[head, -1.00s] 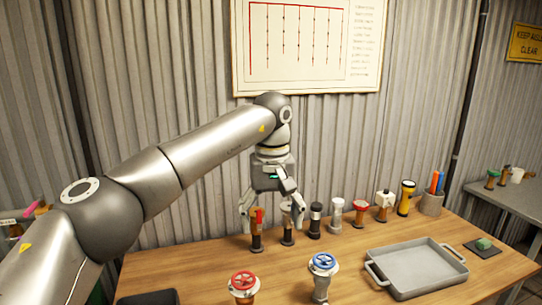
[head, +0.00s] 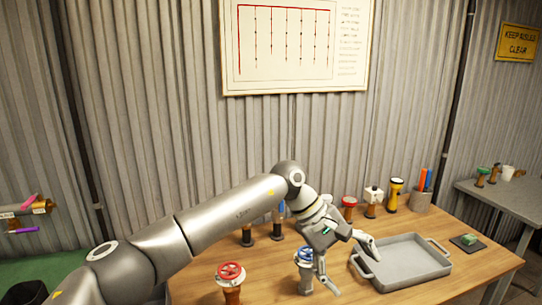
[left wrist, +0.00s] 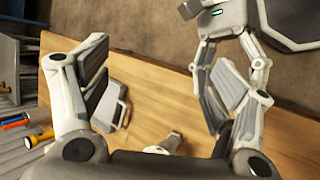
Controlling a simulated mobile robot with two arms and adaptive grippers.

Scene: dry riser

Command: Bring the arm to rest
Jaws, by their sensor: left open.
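My left arm reaches in from the left in the head view. Its gripper (head: 350,268) is open and empty, tilted over the front part of the wooden table (head: 440,283), between the blue-wheeled valve (head: 306,257) and the grey tray (head: 405,262). One finger hangs close to that valve; whether they touch I cannot tell. The other finger overlaps the tray's left edge in the picture. In the left wrist view the open fingers frame the tabletop. A second gripper (left wrist: 225,95), seemingly my right, shows partly behind the right finger; its opening is unclear.
A red-wheeled valve (head: 231,280) stands at the front left. Along the back are another red valve (head: 349,204), a white-topped fitting (head: 373,198), a yellow flashlight (head: 394,193) and a pen cup (head: 421,201). My arm hides some back-row items.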

